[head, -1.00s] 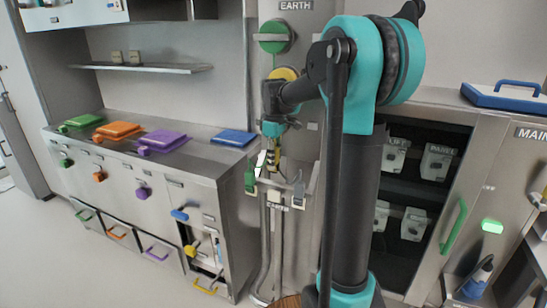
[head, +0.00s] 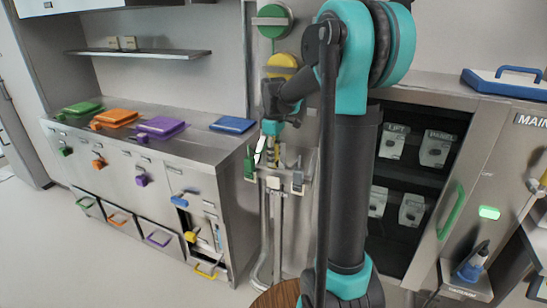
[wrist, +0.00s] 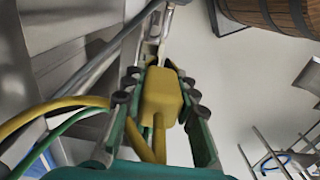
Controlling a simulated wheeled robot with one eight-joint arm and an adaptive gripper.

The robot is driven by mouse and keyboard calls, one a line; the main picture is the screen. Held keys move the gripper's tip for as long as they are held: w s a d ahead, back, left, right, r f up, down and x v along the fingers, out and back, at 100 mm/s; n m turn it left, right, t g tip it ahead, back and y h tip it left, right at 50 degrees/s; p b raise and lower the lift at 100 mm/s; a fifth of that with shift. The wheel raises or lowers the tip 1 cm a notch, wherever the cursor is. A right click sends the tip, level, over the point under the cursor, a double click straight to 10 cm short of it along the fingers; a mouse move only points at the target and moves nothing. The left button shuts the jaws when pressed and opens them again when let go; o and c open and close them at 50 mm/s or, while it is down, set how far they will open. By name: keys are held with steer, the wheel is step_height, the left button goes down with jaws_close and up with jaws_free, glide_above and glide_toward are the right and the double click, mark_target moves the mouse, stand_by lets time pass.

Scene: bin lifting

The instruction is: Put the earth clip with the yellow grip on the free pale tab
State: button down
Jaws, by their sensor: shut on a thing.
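My gripper (wrist: 155,112) is shut on the earth clip's yellow grip (wrist: 162,95), held between the two fingers in the wrist view. The clip's metal jaws point away toward a metal bar at the top of that view; I cannot tell whether they touch a tab. In the head view my gripper (head: 270,152) hangs just above the earth bar, with a bit of yellow showing. A green-gripped clip (head: 249,168) sits at the bar's left end. The free pale tab (head: 298,181) stands at the right end. The EARTH label (head: 275,184) is between them.
A yellow cable (wrist: 50,112) and a green one run from the left in the wrist view. A green round knob (head: 272,20) and a yellow one (head: 281,65) are on the wall panel above. A wooden barrel (head: 276,296) stands below. A counter with coloured lids (head: 160,126) is left.

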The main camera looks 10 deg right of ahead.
mark_target(274, 168)
steer(key=shift+f, duration=1.55)
steer(key=shift+f, duration=0.15)
steer(key=shift+f, duration=0.95)
steer(key=shift+f, duration=1.05)
steer(key=c, duration=1.1)
jaws_free()
